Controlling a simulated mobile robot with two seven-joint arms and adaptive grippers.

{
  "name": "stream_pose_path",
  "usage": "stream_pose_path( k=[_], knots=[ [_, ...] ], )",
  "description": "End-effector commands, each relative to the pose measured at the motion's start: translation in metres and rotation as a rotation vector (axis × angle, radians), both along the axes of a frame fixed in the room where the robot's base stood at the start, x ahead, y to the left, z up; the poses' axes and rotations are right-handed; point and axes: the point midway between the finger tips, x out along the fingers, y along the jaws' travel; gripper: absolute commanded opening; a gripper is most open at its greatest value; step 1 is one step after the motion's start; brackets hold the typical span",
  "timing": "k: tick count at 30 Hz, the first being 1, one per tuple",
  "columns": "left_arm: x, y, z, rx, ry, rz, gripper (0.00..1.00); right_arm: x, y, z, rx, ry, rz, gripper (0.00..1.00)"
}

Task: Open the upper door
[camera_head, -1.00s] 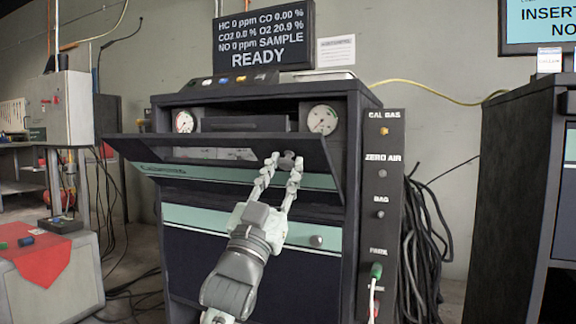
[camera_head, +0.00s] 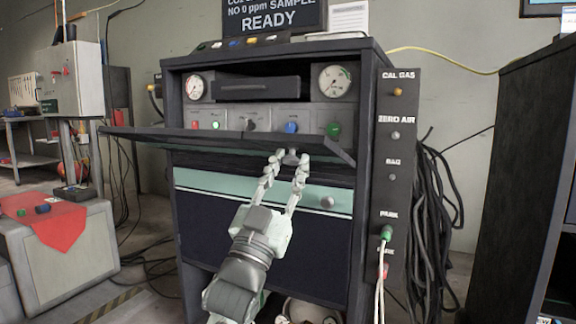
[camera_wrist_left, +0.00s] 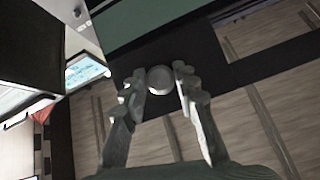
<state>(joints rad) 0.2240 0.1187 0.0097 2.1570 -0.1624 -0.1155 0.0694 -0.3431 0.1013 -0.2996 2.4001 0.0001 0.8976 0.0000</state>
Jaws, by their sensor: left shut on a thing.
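The upper door (camera_head: 220,140) is a dark panel across the top of the dark cabinet. It is tilted far out from the cabinet front and shows nearly edge-on, with the compartment behind it exposed. Its round grey knob (camera_head: 291,158) sits near the middle of the front edge, and it also shows in the left wrist view (camera_wrist_left: 160,80). My left gripper (camera_head: 287,164) reaches up from below and is shut on this knob, one finger on each side; the left wrist view also shows the fingertips (camera_wrist_left: 158,84). My right gripper is not in view.
The open compartment holds two gauges and a row of coloured buttons (camera_head: 291,127). Below is a closed drawer with a teal stripe and its own knob (camera_head: 327,202). A side panel (camera_head: 395,160) and hanging black cables (camera_head: 440,220) are at the right. A grey box (camera_head: 75,260) stands left.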

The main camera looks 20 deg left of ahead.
Motion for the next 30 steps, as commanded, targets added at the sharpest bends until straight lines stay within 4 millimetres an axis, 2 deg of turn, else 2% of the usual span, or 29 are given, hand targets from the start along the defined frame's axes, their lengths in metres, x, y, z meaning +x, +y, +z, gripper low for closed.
stream_pose_path(
  k=[1, 4, 5, 9, 20, 23, 30],
  knots=[
    [0.006, -0.001, -0.009, -0.002, 0.025, -0.002, 0.0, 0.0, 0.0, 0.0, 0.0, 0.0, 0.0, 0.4],
    [0.006, -0.001, -0.009, -0.002, 0.025, -0.002, 0.0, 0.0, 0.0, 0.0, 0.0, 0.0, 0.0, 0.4],
    [0.006, -0.001, -0.009, -0.001, 0.025, -0.002, 0.31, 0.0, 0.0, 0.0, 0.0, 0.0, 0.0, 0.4],
    [0.005, -0.001, -0.007, -0.001, 0.02, -0.001, 0.48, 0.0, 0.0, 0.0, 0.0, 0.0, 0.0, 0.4],
    [0.0, 0.0, -0.006, -0.001, 0.012, 0.0, 0.5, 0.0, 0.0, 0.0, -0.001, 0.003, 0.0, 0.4],
    [-0.008, 0.0, -0.014, -0.001, 0.014, 0.0, 0.5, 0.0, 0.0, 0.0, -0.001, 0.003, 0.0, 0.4],
    [-0.046, 0.001, -0.047, -0.001, 0.018, 0.0, 0.5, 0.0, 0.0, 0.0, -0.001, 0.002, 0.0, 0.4]
  ],
)
